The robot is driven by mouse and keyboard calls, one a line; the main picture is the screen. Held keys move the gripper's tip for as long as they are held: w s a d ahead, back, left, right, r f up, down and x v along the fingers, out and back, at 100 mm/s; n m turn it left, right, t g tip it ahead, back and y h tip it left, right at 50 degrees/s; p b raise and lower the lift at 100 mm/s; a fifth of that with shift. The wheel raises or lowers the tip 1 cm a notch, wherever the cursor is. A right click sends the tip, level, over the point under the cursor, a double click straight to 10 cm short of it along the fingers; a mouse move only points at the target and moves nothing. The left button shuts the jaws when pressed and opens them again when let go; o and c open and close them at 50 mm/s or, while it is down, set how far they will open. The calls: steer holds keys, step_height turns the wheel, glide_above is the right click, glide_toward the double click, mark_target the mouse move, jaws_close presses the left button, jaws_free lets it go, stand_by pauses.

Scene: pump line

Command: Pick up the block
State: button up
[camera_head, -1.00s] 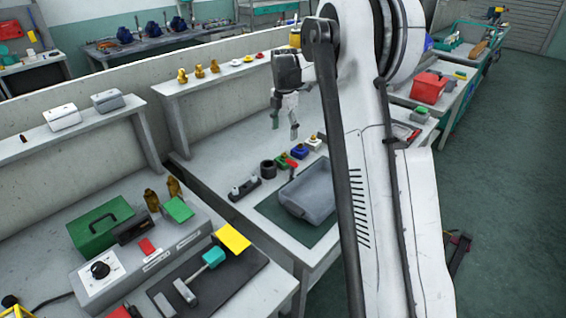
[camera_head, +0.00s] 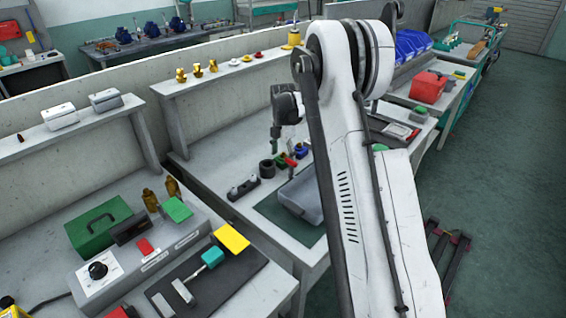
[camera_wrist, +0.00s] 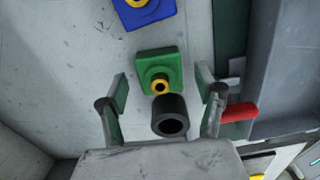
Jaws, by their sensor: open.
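A green square block (camera_wrist: 158,65) with a yellow ring on top lies on the bench, between and just beyond my fingertips in the wrist view. A blue block (camera_wrist: 147,12) with a yellow ring lies farther up; it also shows in the head view (camera_head: 300,152). A black hollow cylinder (camera_wrist: 170,117) is close below the green block; it shows in the head view too (camera_head: 267,168). My gripper (camera_wrist: 162,88) is open and empty, its fingers apart on either side of the green block. In the head view my gripper (camera_head: 283,146) is low over these parts, partly hiding the green block.
A red part (camera_wrist: 239,112) lies close to the right finger. A grey tray (camera_head: 302,207) stands on a dark green mat, right of the parts. A dark fixture with two pegs (camera_head: 243,187) is at the left. A shelf (camera_head: 222,75) with brass parts runs behind.

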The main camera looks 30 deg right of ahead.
steer(key=c, duration=1.5)
